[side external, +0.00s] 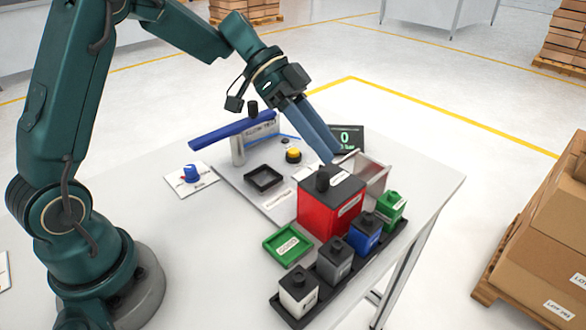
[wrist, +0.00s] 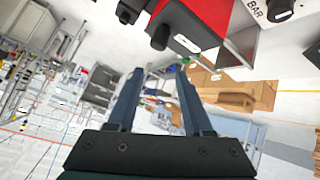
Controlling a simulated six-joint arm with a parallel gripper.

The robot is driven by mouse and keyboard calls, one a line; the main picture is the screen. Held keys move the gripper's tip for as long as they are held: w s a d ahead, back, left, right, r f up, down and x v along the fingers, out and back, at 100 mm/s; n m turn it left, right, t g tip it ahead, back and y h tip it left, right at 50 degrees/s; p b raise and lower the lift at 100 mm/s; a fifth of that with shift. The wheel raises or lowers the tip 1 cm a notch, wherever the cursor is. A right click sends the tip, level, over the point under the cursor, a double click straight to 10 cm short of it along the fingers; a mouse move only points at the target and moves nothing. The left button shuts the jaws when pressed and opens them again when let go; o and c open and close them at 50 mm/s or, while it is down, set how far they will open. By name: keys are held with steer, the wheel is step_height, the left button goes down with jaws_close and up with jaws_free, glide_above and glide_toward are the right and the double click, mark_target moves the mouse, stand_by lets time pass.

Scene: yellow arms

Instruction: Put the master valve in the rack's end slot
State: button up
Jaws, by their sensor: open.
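No label that I can read names the master valve. A large red block (side external: 325,208) with a black knob on top and white labels stands upright behind the black rack (side external: 341,285). A red block (wrist: 208,14) with a black knob also shows at the top of the wrist view. The rack holds a white block (side external: 299,291) at its near end, then grey (side external: 335,260), blue (side external: 367,233) and green (side external: 391,208) blocks, each with a top knob. My gripper (side external: 334,156) is open and empty, its fingertips just above and behind the red block's knob. Its fingers (wrist: 161,72) are apart in the wrist view.
A green tray (side external: 287,244) lies left of the red block. Behind are a black tray (side external: 263,178), a yellow button (side external: 293,155), a clear-sided bin (side external: 372,172), a display (side external: 347,138) and a blue bar (side external: 215,133). A blue knob (side external: 192,173) sits on a white card. The table's left front is clear.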

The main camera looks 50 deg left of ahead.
steer(key=s+a+n+t+y, duration=0.1)
steer(key=s+a+n+y, duration=0.1)
steer(key=s+n+y, duration=0.3)
steer(key=s+a+n+t+y, duration=0.2)
steer(key=s+n, duration=0.4)
steer(key=s, duration=0.7)
steer(key=a+y, duration=0.1)
steer(key=y, duration=0.1)
steer(key=shift+s+a+r+t+y, duration=0.15)
steer(key=shift+a+r+t+y, duration=0.15)
steer(key=shift+a+r+y, duration=0.1)
